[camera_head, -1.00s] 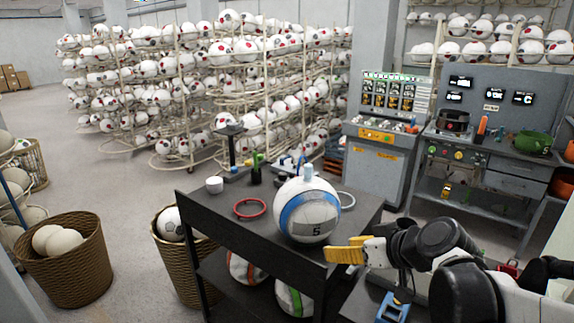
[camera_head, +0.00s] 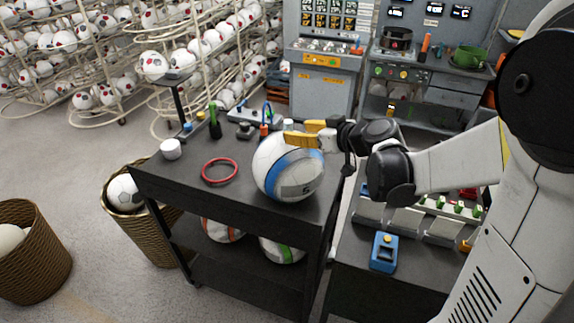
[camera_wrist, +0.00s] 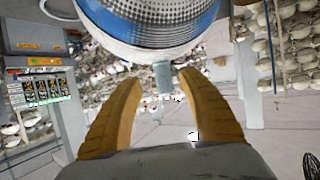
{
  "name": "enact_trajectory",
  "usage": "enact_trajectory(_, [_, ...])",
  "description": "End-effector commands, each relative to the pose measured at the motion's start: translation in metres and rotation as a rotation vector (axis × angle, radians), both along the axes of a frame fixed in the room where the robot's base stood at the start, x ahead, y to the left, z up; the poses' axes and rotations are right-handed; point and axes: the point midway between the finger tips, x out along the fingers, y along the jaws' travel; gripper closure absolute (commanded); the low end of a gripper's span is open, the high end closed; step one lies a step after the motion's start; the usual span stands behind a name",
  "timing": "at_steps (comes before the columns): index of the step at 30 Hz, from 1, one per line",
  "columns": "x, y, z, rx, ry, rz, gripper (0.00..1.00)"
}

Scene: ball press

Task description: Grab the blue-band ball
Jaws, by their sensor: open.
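The blue-band ball (camera_head: 272,172) is white with a blue band and a grey patch marked 5. It sits on the top shelf of a dark cart (camera_head: 250,217). My gripper (camera_head: 300,134) has yellow fingers and is at the top of the ball in the head view. My open gripper (camera_wrist: 159,77) has one finger on each side of this peg, with gaps showing. In the head view my fingers hide the peg.
Balls with orange (camera_head: 222,229) and green (camera_head: 283,250) bands are on the lower shelf. A side bench with a blue device (camera_head: 384,252) stands at the right.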

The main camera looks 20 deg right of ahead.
Motion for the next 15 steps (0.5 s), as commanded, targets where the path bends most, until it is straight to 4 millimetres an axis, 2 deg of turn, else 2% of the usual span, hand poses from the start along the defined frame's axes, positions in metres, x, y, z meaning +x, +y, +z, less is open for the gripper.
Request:
enact_trajectory(3, [0.013,0.013,-0.012,0.000,0.000,0.003,0.52])
enact_trajectory(7, [0.027,0.020,-0.018,0.000,0.000,0.001,0.52])
enact_trajectory(15, [0.031,0.021,-0.019,0.001,0.000,0.000,0.52])
